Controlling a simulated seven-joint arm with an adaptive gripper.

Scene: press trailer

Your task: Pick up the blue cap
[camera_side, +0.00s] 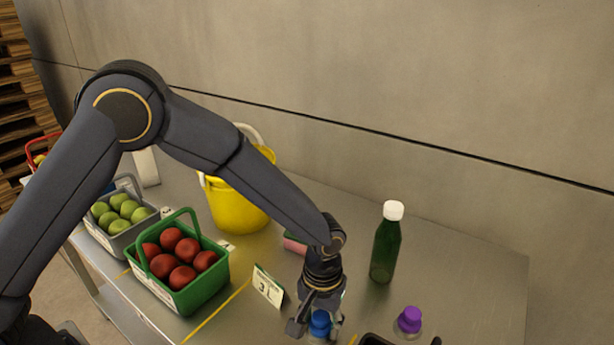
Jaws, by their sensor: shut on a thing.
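The blue cap (320,322) is at the lower middle of the side view, low over the metal table, between the fingers of my gripper (318,326). My gripper points down and is shut on the blue cap. The fingers hide part of the cap. Something pale shows just under the cap, but I cannot tell whether the cap sits on it.
A green bottle with a white cap (386,245) stands right of my gripper. A purple cap (409,320) is at the lower right, near a dark object (385,340). A small sign (268,287), a green basket of red fruit (200,290) and a yellow bucket (236,208) stand left.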

